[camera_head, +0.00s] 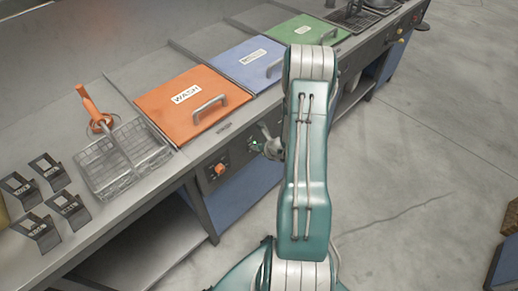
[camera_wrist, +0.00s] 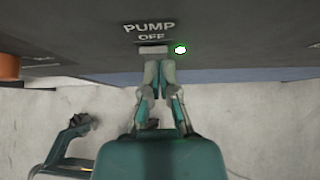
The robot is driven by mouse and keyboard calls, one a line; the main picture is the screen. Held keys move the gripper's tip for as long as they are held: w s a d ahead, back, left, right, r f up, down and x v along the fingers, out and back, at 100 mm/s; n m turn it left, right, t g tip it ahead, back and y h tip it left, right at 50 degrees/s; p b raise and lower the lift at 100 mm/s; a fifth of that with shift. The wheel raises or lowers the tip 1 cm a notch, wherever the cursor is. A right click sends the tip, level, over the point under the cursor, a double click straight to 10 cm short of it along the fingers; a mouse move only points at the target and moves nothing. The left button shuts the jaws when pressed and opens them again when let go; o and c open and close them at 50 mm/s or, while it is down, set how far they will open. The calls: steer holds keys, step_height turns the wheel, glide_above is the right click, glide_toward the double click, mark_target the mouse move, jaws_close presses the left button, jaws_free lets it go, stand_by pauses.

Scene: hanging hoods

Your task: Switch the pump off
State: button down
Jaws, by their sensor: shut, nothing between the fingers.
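The pump switch (camera_wrist: 153,49) is a grey piece on the dark front panel, under the words PUMP and OFF in the wrist view. A green light (camera_wrist: 180,48) glows just right of it. My gripper (camera_wrist: 159,64) is shut and empty, with its fingertips at the lower edge of the switch; I cannot tell whether they touch it. In the head view my gripper (camera_head: 268,148) is at the bench's front panel, partly hidden by my arm. The green light (camera_head: 256,142) shows beside it.
An orange knob (camera_head: 220,169) sits on the panel left of my gripper. Orange (camera_head: 165,110), blue (camera_head: 240,55) and green (camera_head: 322,27) lids with handles lie on the bench top. A wire basket (camera_head: 125,160) and several black holders stand at the left.

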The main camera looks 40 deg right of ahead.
steer(key=shift+w+r, duration=0.1)
steer(key=shift+w, duration=0.2)
steer(key=shift+r, duration=0.1)
steer(key=shift+r, duration=0.75)
